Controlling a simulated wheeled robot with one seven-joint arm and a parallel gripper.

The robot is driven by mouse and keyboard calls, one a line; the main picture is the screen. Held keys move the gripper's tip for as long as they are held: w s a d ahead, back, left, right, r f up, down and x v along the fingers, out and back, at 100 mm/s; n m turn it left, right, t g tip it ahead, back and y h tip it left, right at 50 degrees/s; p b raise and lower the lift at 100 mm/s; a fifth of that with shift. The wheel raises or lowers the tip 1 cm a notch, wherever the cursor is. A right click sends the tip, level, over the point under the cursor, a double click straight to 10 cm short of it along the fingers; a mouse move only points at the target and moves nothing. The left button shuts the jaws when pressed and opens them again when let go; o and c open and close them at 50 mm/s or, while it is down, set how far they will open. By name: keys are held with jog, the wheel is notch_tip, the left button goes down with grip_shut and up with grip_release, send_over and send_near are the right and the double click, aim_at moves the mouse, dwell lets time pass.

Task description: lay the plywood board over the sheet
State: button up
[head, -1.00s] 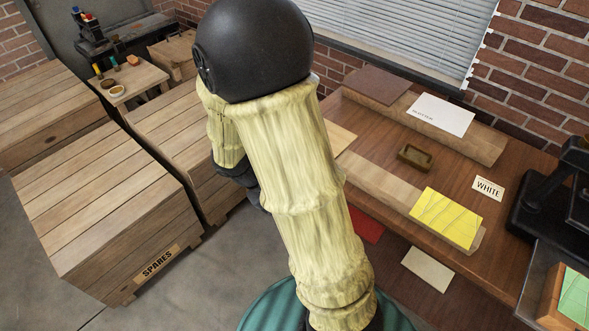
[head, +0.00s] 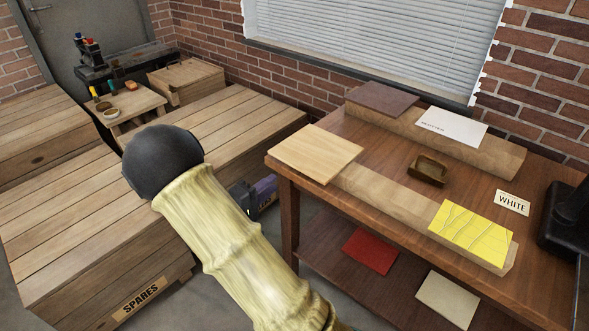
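A pale square plywood board (head: 315,152) lies flat at the left end of the near wooden plank on the bench, reaching the bench's left edge. A yellow sheet (head: 470,232) with crease-like lines lies towards the right end of the same plank, apart from the board. A white sheet (head: 450,127) with small print lies on the rear plank; I cannot tell which sheet is meant. My arm, in a yellow cover with a black joint, stands left of the bench. I cannot make out my gripper or its fingers.
A brown board (head: 381,99), small wooden tray (head: 428,170) and WHITE sign (head: 512,203) are on the bench (head: 390,158). A black press (head: 565,225) stands at right. Red (head: 370,251) and cream (head: 448,299) sheets lie on the lower shelf. Wooden crates (head: 75,215) fill the left.

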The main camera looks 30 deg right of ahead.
aim_at(294, 167)
jog(key=shift+d, duration=0.1)
jog(key=x, duration=0.9)
jog(key=shift+w+d, duration=0.15)
jog(key=shift+d, duration=0.2)
grip_shut()
jog(key=shift+r+p, duration=0.65)
jog(key=shift+r, duration=0.85)
jog(key=shift+a, duration=0.1)
